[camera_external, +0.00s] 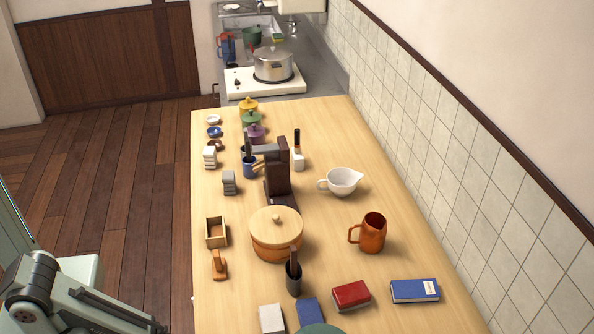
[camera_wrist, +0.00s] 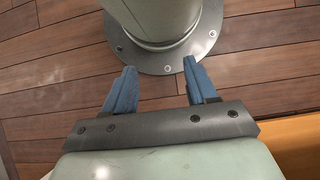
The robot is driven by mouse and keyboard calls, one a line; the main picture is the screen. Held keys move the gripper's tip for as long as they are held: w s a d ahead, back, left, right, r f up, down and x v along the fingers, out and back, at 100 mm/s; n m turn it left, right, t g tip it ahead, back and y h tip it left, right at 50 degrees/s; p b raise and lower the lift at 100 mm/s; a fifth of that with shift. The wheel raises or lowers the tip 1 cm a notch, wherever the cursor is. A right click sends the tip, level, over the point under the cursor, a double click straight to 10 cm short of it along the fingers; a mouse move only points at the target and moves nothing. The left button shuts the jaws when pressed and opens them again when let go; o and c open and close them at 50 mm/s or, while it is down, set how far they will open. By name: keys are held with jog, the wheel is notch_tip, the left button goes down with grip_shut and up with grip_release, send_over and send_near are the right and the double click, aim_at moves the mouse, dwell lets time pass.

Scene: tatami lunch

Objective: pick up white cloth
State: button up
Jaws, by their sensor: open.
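A stack of folded white cloth (camera_external: 210,157), as far as I can tell, stands near the left edge of the wooden table in the external view. A similar grey stack (camera_external: 229,183) stands just nearer on its right. My gripper (camera_wrist: 160,68) shows in the wrist view with its two blue fingers apart and nothing between them. It points down towards the wooden floor and my own base, away from these stacks. The external view shows my arm at the lower left, beside the table; the fingers cannot be made out there. No cloth is in the wrist view.
Small bowls (camera_external: 214,131) lie beyond the white stack.

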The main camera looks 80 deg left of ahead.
jog(key=o, duration=0.3)
